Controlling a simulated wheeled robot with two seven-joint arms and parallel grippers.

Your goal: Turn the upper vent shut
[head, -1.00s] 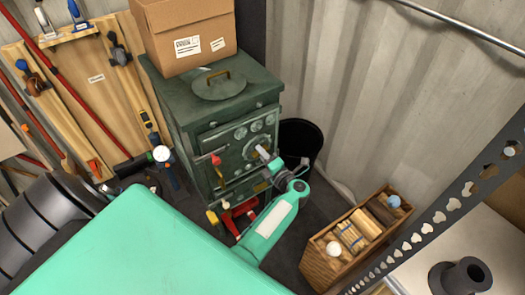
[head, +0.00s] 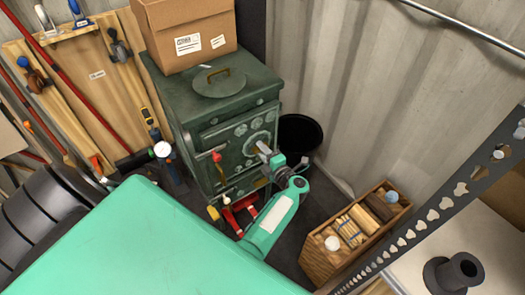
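The dark green stove (head: 196,120) stands against the corner, its front facing right and toward me. Its upper door carries a group of round vent discs (head: 241,130). The larger round disc, the upper vent (head: 258,138), is partly covered by my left gripper. My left gripper (head: 262,149) is at the stove front, with its grey fingers pointing up and left at this disc. Whether it touches the disc, and whether its fingers are open or shut, I cannot tell. My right gripper is not in view.
A red-knobbed handle (head: 217,158) sticks out left of the vent. A cardboard box (head: 188,32) and a round lid (head: 219,83) are on the stove top. A black bucket (head: 300,132) stands right of the stove; a wooden crate (head: 318,262) is further right.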

